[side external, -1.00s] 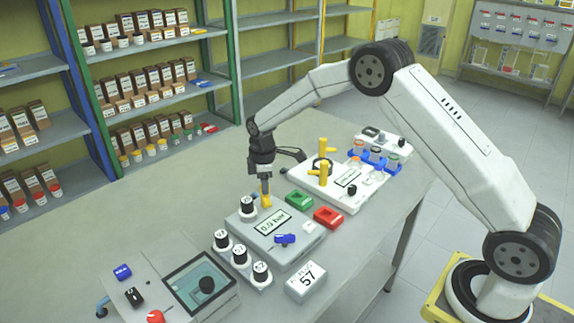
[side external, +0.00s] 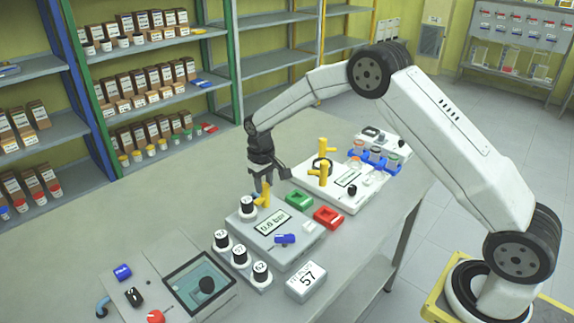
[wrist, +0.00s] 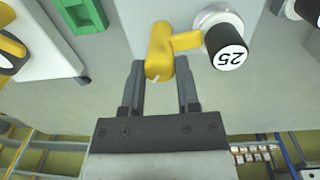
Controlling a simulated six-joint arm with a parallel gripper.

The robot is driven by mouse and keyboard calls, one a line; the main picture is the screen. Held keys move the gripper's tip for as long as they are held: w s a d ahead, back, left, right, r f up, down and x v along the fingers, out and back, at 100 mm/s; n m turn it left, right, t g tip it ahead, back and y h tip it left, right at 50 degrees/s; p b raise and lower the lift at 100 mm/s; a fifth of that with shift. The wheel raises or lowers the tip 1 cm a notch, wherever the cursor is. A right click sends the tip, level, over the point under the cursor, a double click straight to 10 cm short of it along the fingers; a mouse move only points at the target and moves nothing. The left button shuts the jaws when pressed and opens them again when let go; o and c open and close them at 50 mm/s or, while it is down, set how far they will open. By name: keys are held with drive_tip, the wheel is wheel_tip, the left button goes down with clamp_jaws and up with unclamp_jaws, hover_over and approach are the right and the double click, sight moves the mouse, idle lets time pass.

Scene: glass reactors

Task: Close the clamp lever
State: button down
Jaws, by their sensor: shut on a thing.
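The yellow clamp lever (side external: 265,198) is at the back left corner of the grey box with the display (side external: 271,222). In the wrist view the lever (wrist: 160,52) has an upright post and a side arm that reaches right to the white vessel with a black cap marked 25 (wrist: 226,42). My gripper (side external: 262,190) reaches down onto the lever from above. The fingertips are partly hidden in the side view.
A green tray (side external: 299,200) and a red tray (side external: 328,216) lie to the right. A white station with yellow levers (side external: 323,170) stands behind them. Several black-capped vessels (side external: 240,256) stand in front.

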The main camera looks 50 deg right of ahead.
drive_tip(key=shift+m, duration=0.9)
drive_tip(key=shift+c, duration=1.7)
unclamp_jaws()
drive_tip(key=shift+r, duration=0.15)
drive_tip(key=shift+a+r, duration=0.15)
drive_tip(key=shift+r, duration=3.65)
